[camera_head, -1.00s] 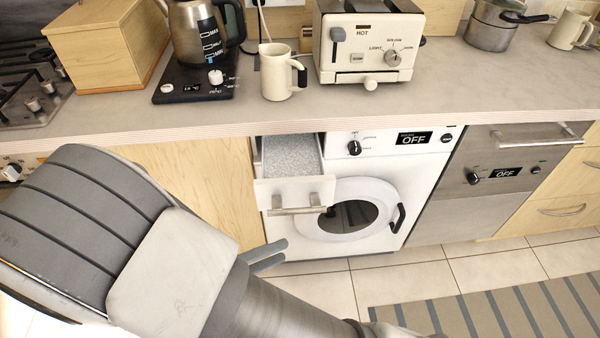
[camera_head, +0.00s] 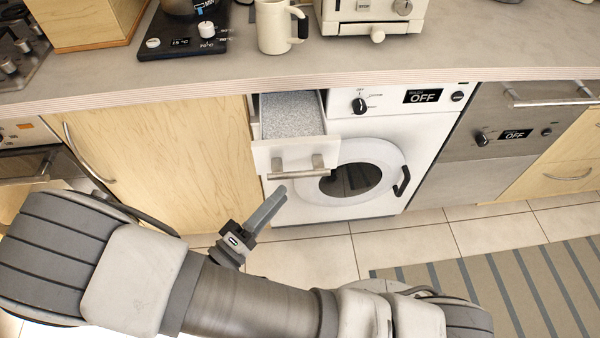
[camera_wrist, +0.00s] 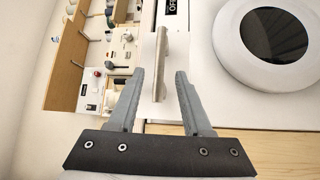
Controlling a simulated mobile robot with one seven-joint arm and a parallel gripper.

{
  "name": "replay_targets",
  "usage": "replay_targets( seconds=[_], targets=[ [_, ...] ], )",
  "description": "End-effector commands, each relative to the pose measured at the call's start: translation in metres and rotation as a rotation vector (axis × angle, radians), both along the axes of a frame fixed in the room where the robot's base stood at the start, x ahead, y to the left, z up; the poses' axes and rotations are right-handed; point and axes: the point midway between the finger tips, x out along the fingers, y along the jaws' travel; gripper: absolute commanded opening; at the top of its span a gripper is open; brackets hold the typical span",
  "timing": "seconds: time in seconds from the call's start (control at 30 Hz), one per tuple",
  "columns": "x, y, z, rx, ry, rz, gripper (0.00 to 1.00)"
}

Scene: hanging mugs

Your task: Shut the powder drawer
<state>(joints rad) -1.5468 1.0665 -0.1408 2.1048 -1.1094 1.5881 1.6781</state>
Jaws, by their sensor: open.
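The powder drawer (camera_head: 275,152) is pulled out of the upper left of the white washing machine. Grey speckled powder shows inside its open top. A metal bar handle (camera_head: 297,173) crosses its white front. My gripper (camera_head: 268,208) is just below and in front of the handle, one finger largely hiding the other in the head view. In the wrist view my gripper (camera_wrist: 160,76) has its two fingers apart, with the drawer handle (camera_wrist: 161,60) between them in the picture. Nothing is held. Whether a finger touches the handle cannot be told.
The round washer door (camera_head: 352,178) is shut, right of and below the drawer. The countertop (camera_head: 420,72) overhangs above, with a mug (camera_head: 274,28) and toaster (camera_head: 365,12). A wooden cabinet (camera_head: 160,150) stands left. Tiled floor and a striped rug (camera_head: 500,280) lie in front.

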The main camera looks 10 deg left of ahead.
Motion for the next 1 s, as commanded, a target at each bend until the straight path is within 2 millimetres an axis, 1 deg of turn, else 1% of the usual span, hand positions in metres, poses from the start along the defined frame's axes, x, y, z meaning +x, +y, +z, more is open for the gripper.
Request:
replay_targets(
  seconds=[0.03,0.2,0.3,0.4,0.57,0.8,0.87,1.0],
  targets=[
    [0.010,-0.007,0.001,-0.001,-0.002,-0.005,0.49],
    [0.038,-0.024,0.006,0.000,-0.001,-0.004,0.49],
    [0.050,-0.032,0.008,0.000,-0.002,-0.003,0.49],
    [0.058,-0.037,0.009,0.000,0.001,-0.002,0.49],
    [0.064,-0.041,0.011,0.000,0.000,-0.002,0.49],
    [0.065,-0.041,0.011,0.000,0.000,-0.001,0.49],
    [0.065,-0.040,0.011,0.000,0.000,-0.001,0.39],
    [0.065,-0.040,0.011,0.000,0.000,-0.001,0.14]
  ],
)
